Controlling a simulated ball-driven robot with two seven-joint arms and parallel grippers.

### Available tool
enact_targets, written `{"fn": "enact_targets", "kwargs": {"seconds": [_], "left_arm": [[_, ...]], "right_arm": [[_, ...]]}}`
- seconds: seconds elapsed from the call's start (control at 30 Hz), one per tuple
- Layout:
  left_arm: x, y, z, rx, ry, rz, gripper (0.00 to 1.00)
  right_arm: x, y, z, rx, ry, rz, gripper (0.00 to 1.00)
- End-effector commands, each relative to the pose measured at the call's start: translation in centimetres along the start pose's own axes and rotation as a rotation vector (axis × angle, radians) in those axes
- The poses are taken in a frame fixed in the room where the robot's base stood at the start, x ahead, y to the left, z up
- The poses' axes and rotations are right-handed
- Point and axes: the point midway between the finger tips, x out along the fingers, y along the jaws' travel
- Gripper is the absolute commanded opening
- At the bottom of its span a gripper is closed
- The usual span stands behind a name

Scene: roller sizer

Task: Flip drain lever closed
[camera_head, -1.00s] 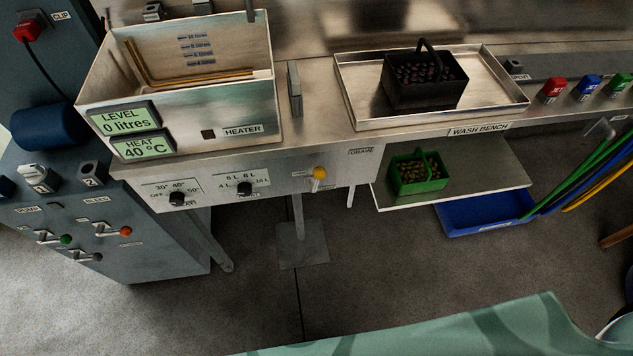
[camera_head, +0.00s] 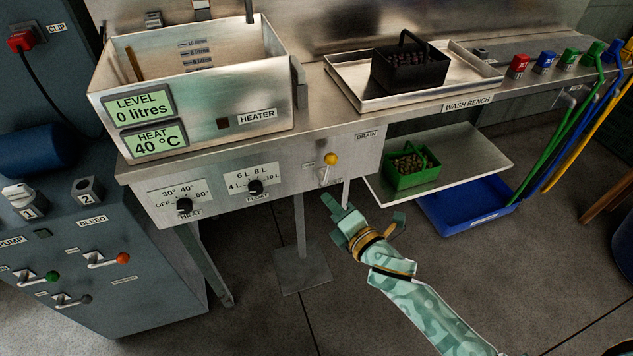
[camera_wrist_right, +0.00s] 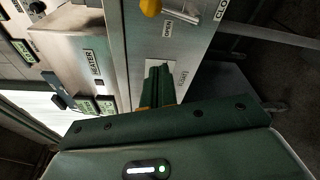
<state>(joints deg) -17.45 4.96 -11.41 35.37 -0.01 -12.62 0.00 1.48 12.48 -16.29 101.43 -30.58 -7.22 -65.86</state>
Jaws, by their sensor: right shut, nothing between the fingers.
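The drain lever, with a yellow knob (camera_head: 331,159) on a metal stem, sits on the front panel under the DRAIN label. Its stem points down from the knob in the head view. The knob also shows at the top of the right wrist view (camera_wrist_right: 151,7), near OPEN and CLOSED lettering. My right gripper (camera_head: 330,201) is shut and empty, just below and in front of the lever, apart from it in the head view. Its fingers also show in the right wrist view (camera_wrist_right: 158,74), pointing at the panel. My left gripper is not in view.
The steel tank (camera_head: 190,90) reads 0 litres and 40 °C. Heat (camera_head: 184,205) and float (camera_head: 256,187) knobs sit left of the lever. A shelf (camera_head: 475,150) with a green basket (camera_head: 405,175) lies to the right. The floor in front is clear.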

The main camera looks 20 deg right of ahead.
Motion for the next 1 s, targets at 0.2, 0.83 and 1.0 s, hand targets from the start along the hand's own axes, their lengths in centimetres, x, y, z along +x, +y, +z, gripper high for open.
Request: {"fn": "enact_targets", "kwargs": {"seconds": [0.2,0.83,1.0], "left_arm": [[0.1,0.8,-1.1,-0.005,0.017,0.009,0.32],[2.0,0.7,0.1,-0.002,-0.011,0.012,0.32],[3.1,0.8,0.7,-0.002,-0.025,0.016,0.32]], "right_arm": [[0.0,-0.2,0.0,-0.059,0.001,-0.003,0.0],[6.1,-0.6,-0.2,-0.052,0.002,-0.004,0.0],[9.7,-0.7,-0.2,-0.053,0.002,-0.005,0.0]]}}
